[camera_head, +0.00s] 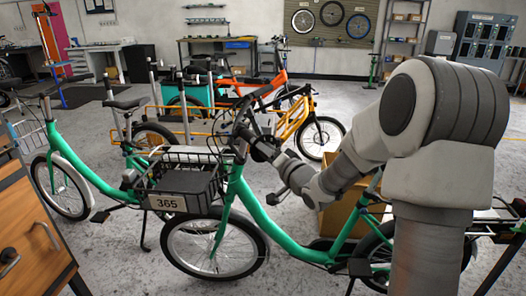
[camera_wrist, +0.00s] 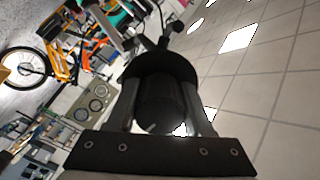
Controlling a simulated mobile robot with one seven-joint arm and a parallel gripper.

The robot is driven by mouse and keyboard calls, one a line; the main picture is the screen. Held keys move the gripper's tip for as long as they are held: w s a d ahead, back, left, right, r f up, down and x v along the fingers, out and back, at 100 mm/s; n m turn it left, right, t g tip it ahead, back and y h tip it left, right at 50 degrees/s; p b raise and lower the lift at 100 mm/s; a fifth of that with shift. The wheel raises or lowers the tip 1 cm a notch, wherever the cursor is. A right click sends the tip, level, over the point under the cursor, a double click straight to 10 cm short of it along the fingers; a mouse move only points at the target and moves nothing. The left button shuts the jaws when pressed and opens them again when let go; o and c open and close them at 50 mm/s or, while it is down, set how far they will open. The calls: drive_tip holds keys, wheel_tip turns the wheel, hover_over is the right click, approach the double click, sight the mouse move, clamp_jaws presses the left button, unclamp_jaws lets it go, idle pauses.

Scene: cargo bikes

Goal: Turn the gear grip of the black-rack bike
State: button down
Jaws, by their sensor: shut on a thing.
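The green bike (camera_head: 295,240) in the foreground has a black front rack (camera_head: 190,190) with a plate reading 365. My arm reaches in from the right to its handlebar, and my gripper (camera_head: 246,132) is at the near grip, partly hidden by my wrist. In the wrist view, the gear grip (camera_wrist: 160,105) is a thick black cylinder seen nearly end-on. My gripper (camera_wrist: 168,115) is shut on it, with one finger on each side. The handlebar and levers (camera_wrist: 150,45) extend beyond the grip. Any marking on the grip is too dark to read.
A second green bike (camera_head: 95,185) stands behind on the left. An orange cargo bike (camera_head: 290,95) is farther back. A wooden drawer cabinet (camera_head: 35,235) is at the lower left, and a cardboard box (camera_head: 345,215) is behind the bike frame. Grey floor is open in the middle.

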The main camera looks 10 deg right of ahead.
drive_tip(key=n+b, duration=0.3)
drive_tip(key=n, duration=0.1)
drive_tip(key=shift+f, duration=0.25)
drive_tip(key=n+b, duration=0.7)
drive_tip(key=n, duration=0.1)
drive_tip(key=shift+d+n+b, duration=0.1)
drive_tip(key=shift+n+b, duration=0.2)
drive_tip(key=shift+n, duration=0.1)
drive_tip(key=shift+w+d+r+n+b, duration=0.1)
drive_tip(key=shift+r+n+b, duration=0.05)
drive_tip(key=shift+n+b, duration=1.65)
drive_tip(key=shift+n, duration=0.4)
drive_tip(key=shift+c, duration=1.4)
unclamp_jaws()
drive_tip(key=shift+r, duration=0.1)
